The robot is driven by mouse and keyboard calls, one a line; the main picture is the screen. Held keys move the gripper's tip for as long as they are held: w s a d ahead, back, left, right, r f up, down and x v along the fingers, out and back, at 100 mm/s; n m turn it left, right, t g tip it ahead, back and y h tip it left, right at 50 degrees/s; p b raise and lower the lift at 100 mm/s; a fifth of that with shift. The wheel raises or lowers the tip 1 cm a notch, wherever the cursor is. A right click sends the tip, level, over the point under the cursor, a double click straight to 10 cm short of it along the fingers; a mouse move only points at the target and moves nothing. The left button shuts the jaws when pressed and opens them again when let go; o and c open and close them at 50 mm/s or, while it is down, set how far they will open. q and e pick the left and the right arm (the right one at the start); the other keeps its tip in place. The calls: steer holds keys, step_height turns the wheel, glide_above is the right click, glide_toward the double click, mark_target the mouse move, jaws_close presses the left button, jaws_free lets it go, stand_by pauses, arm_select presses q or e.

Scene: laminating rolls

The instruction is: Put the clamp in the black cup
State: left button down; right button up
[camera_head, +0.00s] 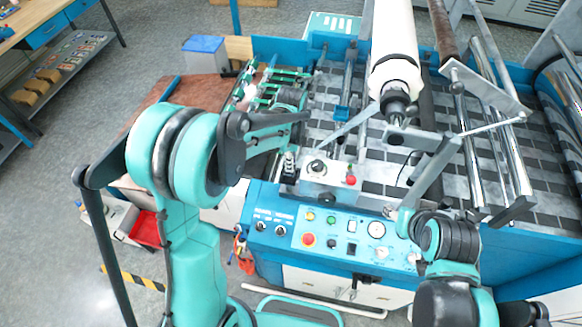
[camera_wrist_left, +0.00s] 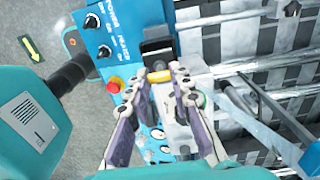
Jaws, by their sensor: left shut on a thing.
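My left gripper (camera_head: 292,131) reaches in from the left over the front of the laminating machine. In the left wrist view its two fingers close on a small yellow-orange piece (camera_wrist_left: 160,77), which I take to be the clamp. A dark cup-like holder (camera_wrist_left: 157,47), likely the black cup, is just beyond the fingertips. It also shows in the head view (camera_head: 288,168), left of the white control box. I cannot tell the height gap between clamp and cup.
The white control box (camera_head: 331,176) with a knob and red button stands beside the cup. The blue control panel (camera_head: 330,232) is in front. A large white roll (camera_head: 395,45) and metal bars stand behind to the right.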

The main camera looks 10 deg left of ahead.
arm_select(q)
steer(key=shift+f, duration=1.95)
steer(key=shift+f, duration=0.15)
steer(key=c, duration=1.3)
jaws_free()
steer(key=shift+c, duration=0.2)
